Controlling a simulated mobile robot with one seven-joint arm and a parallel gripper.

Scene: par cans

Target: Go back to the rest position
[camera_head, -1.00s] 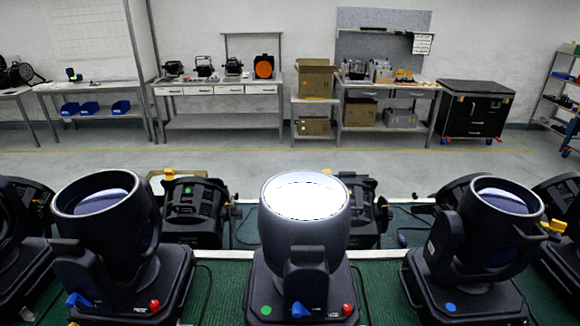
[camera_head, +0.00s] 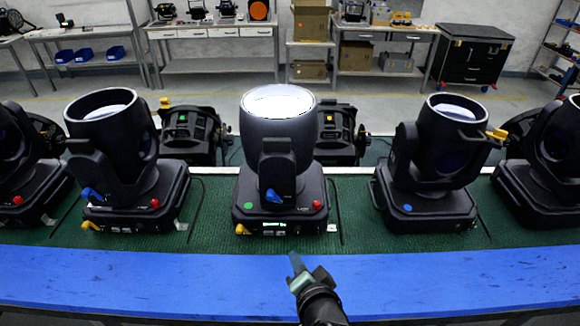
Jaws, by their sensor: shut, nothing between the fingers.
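My gripper (camera_head: 297,266) shows at the bottom centre of the head view, over the blue front strip (camera_head: 150,280). Its fingers are together with nothing between them. It is apart from the lamps. The lit moving-head lamp (camera_head: 279,130) stands behind it on the green mat (camera_head: 215,210), its lens glowing white. This lamp has a blue lever (camera_head: 273,196), a red knob (camera_head: 317,205) and a yellow knob (camera_head: 241,229) on its base.
Unlit lamps stand at left (camera_head: 110,140) and right (camera_head: 442,145), with more at both edges. Smaller black par cans (camera_head: 188,135) sit behind. Workbenches (camera_head: 215,30) and a black cabinet (camera_head: 472,58) line the far wall. The blue strip is otherwise bare.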

